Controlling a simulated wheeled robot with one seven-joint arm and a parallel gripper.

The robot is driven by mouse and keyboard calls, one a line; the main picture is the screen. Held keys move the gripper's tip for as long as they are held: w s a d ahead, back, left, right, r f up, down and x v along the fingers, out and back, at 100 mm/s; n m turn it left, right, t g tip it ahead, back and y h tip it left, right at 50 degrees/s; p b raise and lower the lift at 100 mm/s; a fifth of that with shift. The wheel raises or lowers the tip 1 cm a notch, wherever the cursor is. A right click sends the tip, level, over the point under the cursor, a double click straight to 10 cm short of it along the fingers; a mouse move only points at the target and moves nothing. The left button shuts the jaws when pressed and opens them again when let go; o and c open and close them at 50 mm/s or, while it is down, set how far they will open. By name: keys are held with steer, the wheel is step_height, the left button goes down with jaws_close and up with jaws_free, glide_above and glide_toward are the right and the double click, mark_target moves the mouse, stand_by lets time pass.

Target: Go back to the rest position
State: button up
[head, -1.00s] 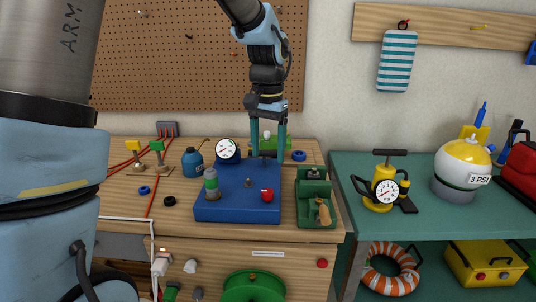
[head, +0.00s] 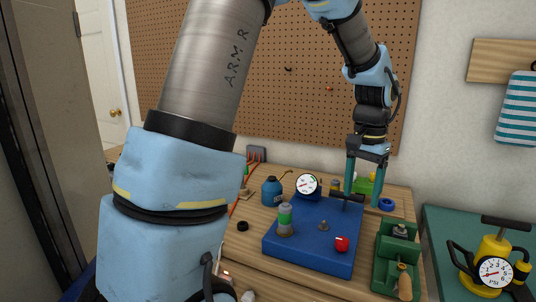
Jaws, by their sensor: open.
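My gripper (head: 364,178) hangs from my raised arm at the back right of the wooden workbench (head: 254,262). Its two teal fingers point down and stand apart, with no object seen held between them. The fingertips are near a dark T-shaped handle (head: 346,197) at the back of the blue base plate (head: 312,245). I cannot tell whether the fingers touch the handle. A yellow and green part (head: 370,185) shows behind the fingers.
The blue plate carries a green-banded cylinder (head: 285,219), a red knob (head: 342,244) and a gauge (head: 307,184). A green device (head: 395,260) stands at right. A yellow pump (head: 490,265) sits on the teal table (head: 436,225). A pegboard (head: 270,70) is behind; a door (head: 100,60) is at left.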

steer(key=s+a+f+n, duration=0.1)
steer(key=a+n, duration=0.2)
steer(key=a, duration=0.6)
steer(key=s+a+f+n+t, duration=0.1)
steer(key=a+f+n, duration=0.1)
steer(key=a, duration=0.7)
steer(key=s+a+f+n, duration=0.2)
steer(key=a+n, duration=0.1)
steer(key=a, duration=0.7)
steer(key=shift+f+n+t, duration=0.2)
steer(key=shift+n+t, duration=0.1)
